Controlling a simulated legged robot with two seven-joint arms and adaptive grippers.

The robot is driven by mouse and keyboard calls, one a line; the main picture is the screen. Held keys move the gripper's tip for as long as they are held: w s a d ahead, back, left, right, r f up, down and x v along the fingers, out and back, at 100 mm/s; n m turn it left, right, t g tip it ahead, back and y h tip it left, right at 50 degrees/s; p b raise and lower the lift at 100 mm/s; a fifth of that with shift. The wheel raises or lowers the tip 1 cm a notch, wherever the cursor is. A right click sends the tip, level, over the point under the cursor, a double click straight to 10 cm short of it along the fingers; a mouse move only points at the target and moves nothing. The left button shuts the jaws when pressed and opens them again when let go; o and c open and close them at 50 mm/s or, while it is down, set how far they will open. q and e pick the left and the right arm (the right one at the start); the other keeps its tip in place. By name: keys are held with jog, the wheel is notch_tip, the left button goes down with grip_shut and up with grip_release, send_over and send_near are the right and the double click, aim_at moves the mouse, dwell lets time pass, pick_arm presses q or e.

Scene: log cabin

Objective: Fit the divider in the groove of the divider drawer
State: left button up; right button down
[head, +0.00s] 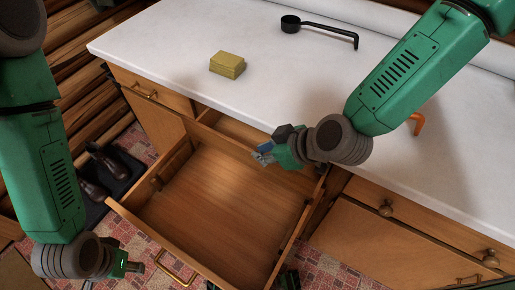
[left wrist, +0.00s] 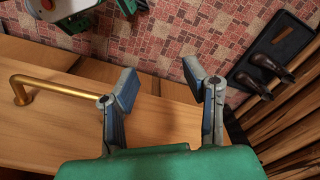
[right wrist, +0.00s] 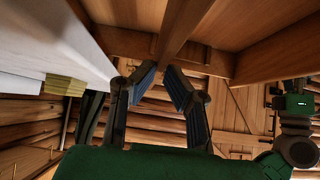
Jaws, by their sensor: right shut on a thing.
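The divider drawer (head: 205,205) is pulled out below the counter in the head view, with a bare wooden floor. A small grooved fitting (head: 157,182) shows on its left inner wall. The divider (head: 220,139) is a wooden board across the rear of the drawer; my right gripper (head: 263,157) is shut on its upper edge. In the right wrist view the divider (right wrist: 182,28) runs between the fingers. Whether its ends sit in a groove I cannot tell. My left gripper (head: 138,267) is open and empty beside the drawer's front; its spread fingers show in the left wrist view (left wrist: 165,90).
A yellow stack (head: 227,65) and a black ladle-like tool (head: 320,29) lie on the white counter (head: 170,45). An orange hooked handle (head: 418,123) is near its front edge. The drawer's brass pull (head: 176,268) is near my left gripper. Shoes (head: 105,165) stand on a dark tray at left.

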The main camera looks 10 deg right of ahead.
jog(key=shift+d, duration=0.25)
jog(key=shift+a, duration=0.5)
pick_arm(q)
jog(key=shift+a+r, duration=0.15)
jog(key=shift+a, duration=0.1)
pick_arm(e)
jog(key=shift+a, duration=0.5)
dwell(0.9)
